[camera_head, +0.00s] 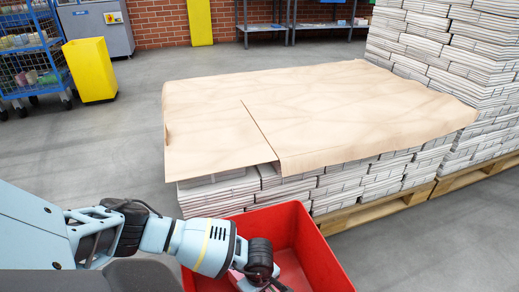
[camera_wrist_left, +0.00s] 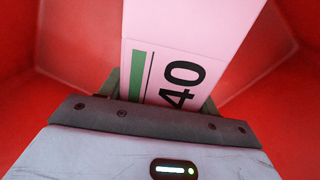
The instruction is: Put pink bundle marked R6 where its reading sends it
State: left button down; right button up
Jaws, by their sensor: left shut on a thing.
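My left gripper (camera_head: 262,282) reaches down into the red bin (camera_head: 318,262) at the bottom of the head view. In the left wrist view it is shut on a pink bundle (camera_wrist_left: 195,22), with the bin's red walls around. No R6 mark shows. In the head view only a small bit of pink shows beside the gripper, and the fingertips are hidden. I cannot tell whether the bundle touches the bin floor. My right gripper is not in view.
Brown paper sheets (camera_head: 330,105) cover a stack of newspapers on a wooden pallet (camera_head: 375,212) behind the bin. Taller newspaper stacks (camera_head: 480,50) stand at right. A blue cage trolley (camera_head: 30,60) and a yellow bin (camera_head: 90,70) stand at far left. Grey floor lies open at left.

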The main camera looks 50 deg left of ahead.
pick_arm(q)
jog(key=shift+f+b, duration=0.75)
jog(key=shift+f, duration=1)
jog(key=shift+f, duration=0.15)
jog(key=shift+c, duration=1.9)
grip_release()
notch_tip(320, 180, up, 12)
jog(key=p, duration=0.6)
